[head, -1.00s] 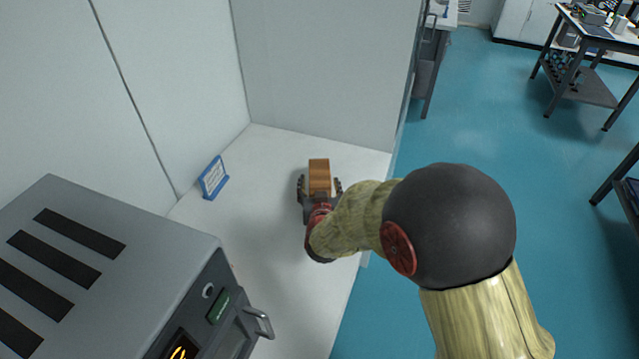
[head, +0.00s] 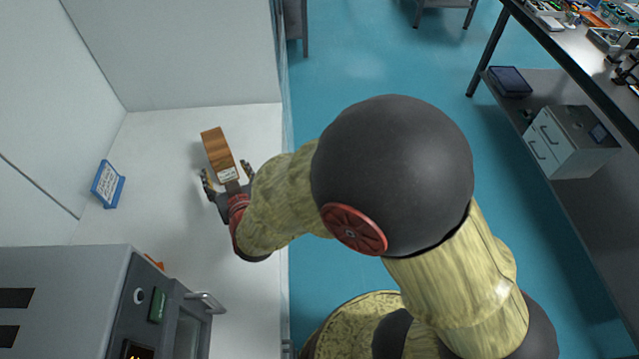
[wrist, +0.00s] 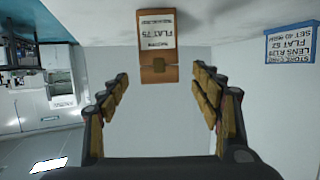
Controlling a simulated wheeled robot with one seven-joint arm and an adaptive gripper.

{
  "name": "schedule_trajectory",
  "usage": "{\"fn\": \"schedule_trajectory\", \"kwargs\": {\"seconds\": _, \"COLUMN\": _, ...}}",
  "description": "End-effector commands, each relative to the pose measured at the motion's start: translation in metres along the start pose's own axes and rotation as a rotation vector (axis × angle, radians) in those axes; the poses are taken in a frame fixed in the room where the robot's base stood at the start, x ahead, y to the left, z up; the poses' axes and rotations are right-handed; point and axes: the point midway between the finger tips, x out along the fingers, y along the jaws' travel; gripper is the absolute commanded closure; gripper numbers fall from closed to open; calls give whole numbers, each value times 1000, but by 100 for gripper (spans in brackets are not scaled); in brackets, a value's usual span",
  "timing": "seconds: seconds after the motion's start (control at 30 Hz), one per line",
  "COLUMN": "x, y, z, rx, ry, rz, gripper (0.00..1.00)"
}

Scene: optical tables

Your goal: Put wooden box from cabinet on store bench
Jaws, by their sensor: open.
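The wooden box (head: 219,153) stands on the white surface inside the cabinet (head: 150,228), brown with a white label on the end facing my gripper. In the wrist view the box (wrist: 158,71) appears upside down, its label reading "FLAT 75", beyond my fingertips. My gripper (head: 226,182) is open at the box's near end, with one finger on each side. I cannot tell in the head view how far the fingers reach along the box. I cannot tell which bench is the store bench.
A blue-framed sign (head: 107,185) stands left of the box. A grey device (head: 75,290) with a handle sits at the front left. White walls close the back and left. A bench (head: 572,50) with equipment and a lower shelf stands right, across open blue floor (head: 380,75).

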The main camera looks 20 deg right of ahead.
Motion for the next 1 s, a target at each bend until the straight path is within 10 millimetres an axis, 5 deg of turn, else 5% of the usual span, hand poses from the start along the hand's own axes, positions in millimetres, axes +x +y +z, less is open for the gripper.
{"fn": "schedule_trajectory", "kwargs": {"seconds": 0.17, "x": -12, "y": 8, "z": -34, "rx": 57, "ry": -87, "rz": -62, "gripper": 35}}
{"fn": "schedule_trajectory", "kwargs": {"seconds": 0.37, "x": -54, "y": 28, "z": -67, "rx": 83, "ry": -237, "rz": -136, "gripper": 35}}
{"fn": "schedule_trajectory", "kwargs": {"seconds": 0.63, "x": -145, "y": 81, "z": -85, "rx": 57, "ry": -443, "rz": -140, "gripper": 35}}
{"fn": "schedule_trajectory", "kwargs": {"seconds": 1.0, "x": -285, "y": 161, "z": -62, "rx": 23, "ry": -705, "rz": 15, "gripper": 35}}
